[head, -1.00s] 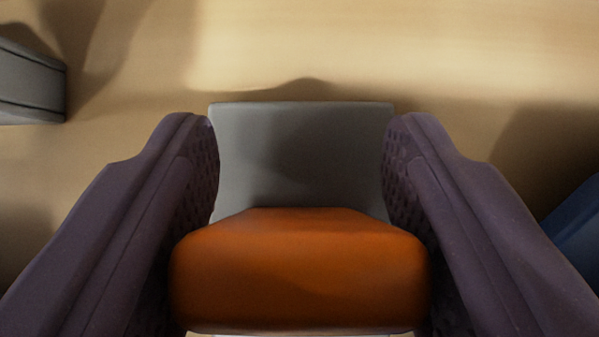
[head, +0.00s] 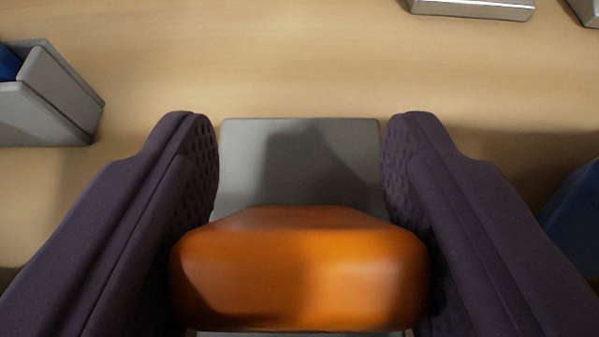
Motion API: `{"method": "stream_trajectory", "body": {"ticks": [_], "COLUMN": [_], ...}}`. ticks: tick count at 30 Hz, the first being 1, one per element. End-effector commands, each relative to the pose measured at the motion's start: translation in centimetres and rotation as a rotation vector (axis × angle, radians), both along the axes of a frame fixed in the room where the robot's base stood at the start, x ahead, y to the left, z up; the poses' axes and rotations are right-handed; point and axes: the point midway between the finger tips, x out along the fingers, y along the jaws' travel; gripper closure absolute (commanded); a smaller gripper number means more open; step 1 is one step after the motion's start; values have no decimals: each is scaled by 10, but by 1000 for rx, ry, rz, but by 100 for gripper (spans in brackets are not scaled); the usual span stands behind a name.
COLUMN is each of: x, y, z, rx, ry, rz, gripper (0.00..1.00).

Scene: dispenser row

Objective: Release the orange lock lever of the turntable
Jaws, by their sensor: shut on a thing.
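The orange lever (head: 300,272) fills the lower middle of the head view, close to the camera. My gripper (head: 301,165) has its two dark purple fingers on either side of the lever and is shut on it. A grey block (head: 250,145) shows just beyond the lever, between the fingertips, with a shadow on it. The lower end of the lever and most of what it is fixed to are hidden. No turntable can be made out.
A light wooden surface (head: 280,60) spreads ahead, mostly clear. A grey bin (head: 55,100) with something blue in it stands at the left. A silver object (head: 473,9) lies at the top right. A blue object (head: 578,215) is at the right edge, beside my right finger.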

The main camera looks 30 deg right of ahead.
Motion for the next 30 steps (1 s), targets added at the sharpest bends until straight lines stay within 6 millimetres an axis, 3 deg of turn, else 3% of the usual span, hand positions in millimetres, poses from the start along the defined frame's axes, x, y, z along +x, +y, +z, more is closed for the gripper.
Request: {"method": "stream_trajectory", "body": {"ticks": [7,8,10,20,30], "x": [0,0,0,-3,-45], "y": [0,0,0,2,31], "z": [-1,-1,-1,2,29], "rx": [2,2,2,1,2], "ry": [2,2,2,2,4], "rz": [0,0,0,0,1], "gripper": [100,40,26,26,26]}}
